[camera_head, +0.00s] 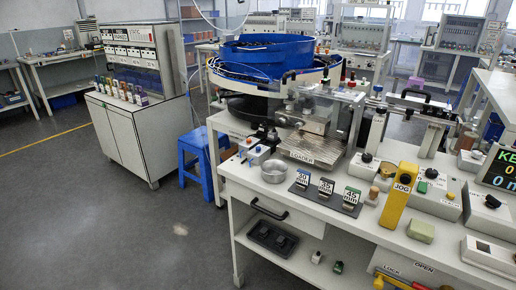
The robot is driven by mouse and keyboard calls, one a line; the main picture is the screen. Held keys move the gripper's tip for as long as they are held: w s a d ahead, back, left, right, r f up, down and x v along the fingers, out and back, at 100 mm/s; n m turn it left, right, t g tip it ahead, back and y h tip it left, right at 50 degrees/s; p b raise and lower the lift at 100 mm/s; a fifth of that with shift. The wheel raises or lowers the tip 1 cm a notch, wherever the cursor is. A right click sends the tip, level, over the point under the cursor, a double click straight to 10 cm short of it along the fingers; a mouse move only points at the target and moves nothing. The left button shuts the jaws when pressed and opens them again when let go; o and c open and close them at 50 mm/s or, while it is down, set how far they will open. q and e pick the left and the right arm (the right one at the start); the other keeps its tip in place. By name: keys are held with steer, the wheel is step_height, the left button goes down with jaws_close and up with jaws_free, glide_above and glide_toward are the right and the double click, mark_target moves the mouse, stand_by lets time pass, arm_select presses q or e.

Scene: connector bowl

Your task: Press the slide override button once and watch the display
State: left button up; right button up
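A dark display (501,168) with green characters stands at the right edge, partly cut off by the frame. A low grey control box (435,203) with a green button (422,187) sits left of it on the bench. Another box (488,215) with a black knob (492,201) stands at the right. A third box (365,168) with a dark knob stands behind the yellow JOG unit. I cannot tell which control is the slide override button; the small labels are not readable. Neither of my grippers is in view.
The upright yellow JOG unit (398,195) stands near the front of the white bench (330,222). Several labelled stands, a metal bowl (274,171) and a green block (420,231) lie nearby. A blue bowl feeder (268,50) stands behind. Floor at left front is clear.

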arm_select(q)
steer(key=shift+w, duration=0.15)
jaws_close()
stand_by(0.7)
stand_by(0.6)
